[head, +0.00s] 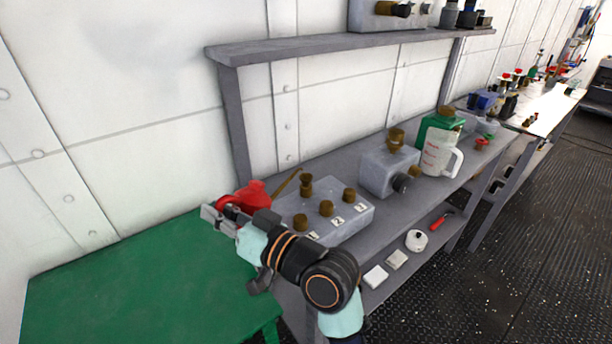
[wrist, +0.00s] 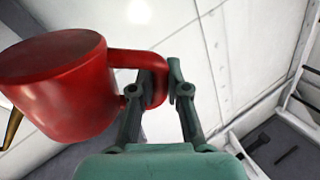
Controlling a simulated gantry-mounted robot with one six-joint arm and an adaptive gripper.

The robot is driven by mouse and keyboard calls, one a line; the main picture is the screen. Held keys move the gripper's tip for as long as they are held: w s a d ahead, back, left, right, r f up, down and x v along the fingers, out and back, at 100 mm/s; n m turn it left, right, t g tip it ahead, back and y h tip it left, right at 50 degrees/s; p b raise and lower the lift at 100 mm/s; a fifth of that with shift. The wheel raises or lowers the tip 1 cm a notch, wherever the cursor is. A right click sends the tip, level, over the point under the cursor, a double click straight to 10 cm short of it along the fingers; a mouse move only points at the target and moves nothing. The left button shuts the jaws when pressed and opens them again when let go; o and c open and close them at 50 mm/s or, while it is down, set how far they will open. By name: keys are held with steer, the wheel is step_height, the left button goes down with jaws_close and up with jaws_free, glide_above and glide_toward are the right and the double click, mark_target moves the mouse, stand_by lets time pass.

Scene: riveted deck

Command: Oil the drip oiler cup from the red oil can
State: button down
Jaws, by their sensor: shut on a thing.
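The red oil can (head: 256,194) is held above the left end of the grey bench, its thin brass spout (head: 288,182) slanting up to the right. My gripper (wrist: 165,88) is shut on its handle; the red body (wrist: 75,85) fills the left of the wrist view. Right of the can, a grey block (head: 347,216) carries several brass cups, including a front one (head: 300,222), with labels 1, 2 and 3. A larger brass cup (head: 396,139) stands on a grey housing (head: 387,172) farther right. I cannot tell which cup is the drip oiler. Any oil is hidden.
A clear green table (head: 130,285) lies at left. A white jug (head: 440,154) and green container (head: 432,127) stand beyond the housing. A shelf (head: 340,45) overhangs the bench at the wall. Small items, including a white round pot (head: 416,241), lie on the lower shelf.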

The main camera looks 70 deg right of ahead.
mark_target(224, 198)
steer(key=shift+s+d+r+m+p, duration=0.15)
steer(key=shift+d+r+m+p, duration=0.25)
steer(key=shift+r+p, duration=0.25)
steer(key=shift+s+d+r+m+p, duration=0.15)
steer(key=shift+d+r+m+p, duration=0.3)
steer(key=shift+r, duration=0.3)
stand_by(2.0)
steer(key=w+a+f+n+b, duration=0.1)
steer(key=a+f+n+b, duration=0.2)
steer(key=f+b, duration=0.45)
steer(key=r+n+p, duration=0.1)
steer(key=a+r+n+p, duration=0.1)
steer(key=r+p, duration=0.1)
steer(key=w+r+n+g+p, duration=0.1)
steer(key=r+n+p, duration=0.1)
steer(key=shift+a+r, duration=0.1)
steer(key=shift+a, duration=0.25)
